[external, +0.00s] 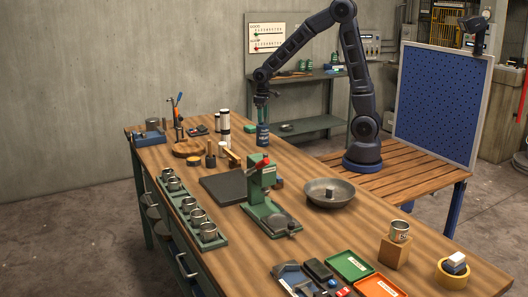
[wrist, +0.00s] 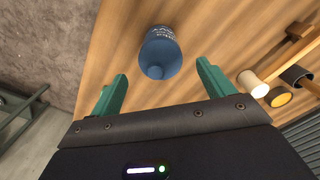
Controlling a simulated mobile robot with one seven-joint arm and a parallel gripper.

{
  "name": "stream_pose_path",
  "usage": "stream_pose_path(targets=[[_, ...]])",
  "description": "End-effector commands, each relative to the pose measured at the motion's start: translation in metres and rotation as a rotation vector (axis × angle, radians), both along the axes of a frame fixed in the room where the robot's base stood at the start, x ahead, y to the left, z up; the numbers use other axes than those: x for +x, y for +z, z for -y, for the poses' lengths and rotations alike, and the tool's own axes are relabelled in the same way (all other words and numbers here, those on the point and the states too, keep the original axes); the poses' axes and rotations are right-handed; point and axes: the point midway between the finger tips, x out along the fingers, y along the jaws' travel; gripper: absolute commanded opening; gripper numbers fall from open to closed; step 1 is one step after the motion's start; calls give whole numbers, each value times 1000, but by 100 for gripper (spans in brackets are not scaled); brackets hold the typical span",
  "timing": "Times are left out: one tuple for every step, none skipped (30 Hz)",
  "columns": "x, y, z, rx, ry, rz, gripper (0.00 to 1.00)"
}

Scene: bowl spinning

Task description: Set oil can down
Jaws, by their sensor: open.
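The oil can (external: 263,135) is a blue can with white lettering. In the external view it stands on the wooden workbench near its back edge, below my gripper (external: 262,98). In the wrist view the can (wrist: 160,55) shows just beyond the gap between my two green fingers (wrist: 160,85). The fingers are spread apart, one to each side of the gap, and do not touch the can. The can looks upright on the wood.
White cylinders (external: 223,122) stand left of the can. A green press (external: 262,195) and a metal bowl (external: 329,192) are nearer the front. A row of metal cups (external: 198,218) lines the left edge. Bare wood (external: 300,160) lies right of the can.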

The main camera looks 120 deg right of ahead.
Motion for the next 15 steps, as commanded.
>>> stream_pose_path(targets=[[1, 10, 0, -3, 1, 3, 81], [1, 15, 0, -3, 2, 3, 81], [1, 21, 0, -3, 2, 3, 81], [1, 25, 0, -2, 2, 2, 81], [1, 29, 0, -2, 1, 2, 81], [1, 33, 0, -2, 1, 2, 81], [0, 36, 0, -1, 1, 1, 81], [0, 38, 0, -1, 1, 1, 81], [0, 41, 0, -1, 1, 1, 81], [0, 43, 0, -1, 1, 1, 81], [0, 44, 0, -1, 1, 1, 81], [0, 45, 0, -1, 1, 1, 81], [0, 46, 0, -1, 1, 1, 81], [0, 46, 0, -1, 1, 1, 81], [1, 48, -1, -1, 3, 1, 81]])
